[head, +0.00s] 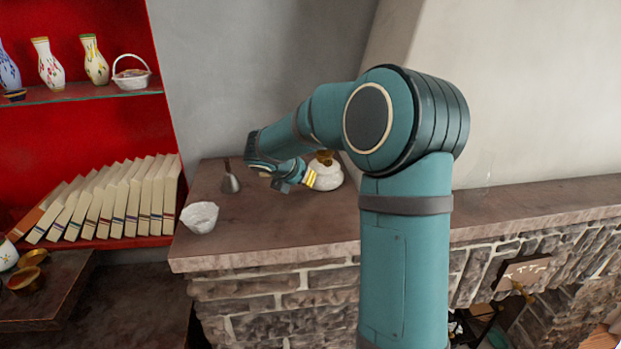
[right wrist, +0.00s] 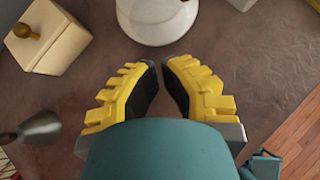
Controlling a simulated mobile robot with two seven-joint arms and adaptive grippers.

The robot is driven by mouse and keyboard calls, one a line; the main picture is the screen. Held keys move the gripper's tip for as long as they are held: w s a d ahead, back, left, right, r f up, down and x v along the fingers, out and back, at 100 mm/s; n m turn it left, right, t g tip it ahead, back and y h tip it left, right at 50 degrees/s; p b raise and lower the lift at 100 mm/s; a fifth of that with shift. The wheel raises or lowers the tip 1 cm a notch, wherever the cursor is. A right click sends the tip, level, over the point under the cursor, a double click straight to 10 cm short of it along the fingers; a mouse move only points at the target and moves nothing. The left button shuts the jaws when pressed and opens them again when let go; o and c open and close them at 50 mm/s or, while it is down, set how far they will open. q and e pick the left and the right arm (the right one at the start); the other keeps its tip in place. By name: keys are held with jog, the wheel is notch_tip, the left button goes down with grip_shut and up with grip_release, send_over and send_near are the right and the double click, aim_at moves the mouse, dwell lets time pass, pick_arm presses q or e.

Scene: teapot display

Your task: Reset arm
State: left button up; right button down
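My right arm (head: 405,270) rises through the middle of the head view and reaches left over the stone counter (head: 270,240). My right gripper (head: 289,178) is above the counter, close to a white rounded pot (head: 325,178) with a brown top. In the right wrist view its yellow-backed fingers (right wrist: 160,68) stand apart with only bare counter between them. The white pot (right wrist: 157,22) is just beyond the fingertips, cut by the top edge. The arm and gripper hide part of the counter in the head view. My left gripper is not in view.
A cream box (right wrist: 48,38) with a brown knob shows in the wrist view. A red shelf (head: 90,130) holds books and vases. The counter's right part (head: 540,200) looks mostly clear.

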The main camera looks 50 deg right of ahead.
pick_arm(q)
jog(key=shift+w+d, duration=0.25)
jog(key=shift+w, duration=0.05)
pick_arm(e)
jog(key=w+v, duration=0.1)
jog(key=v, duration=0.6)
jog(key=shift+s+r, duration=0.2)
jog(key=shift+s, duration=0.05)
jog(key=shift+a, duration=0.15)
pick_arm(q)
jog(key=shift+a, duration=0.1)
pick_arm(e)
jog(key=shift+s+a, duration=0.1)
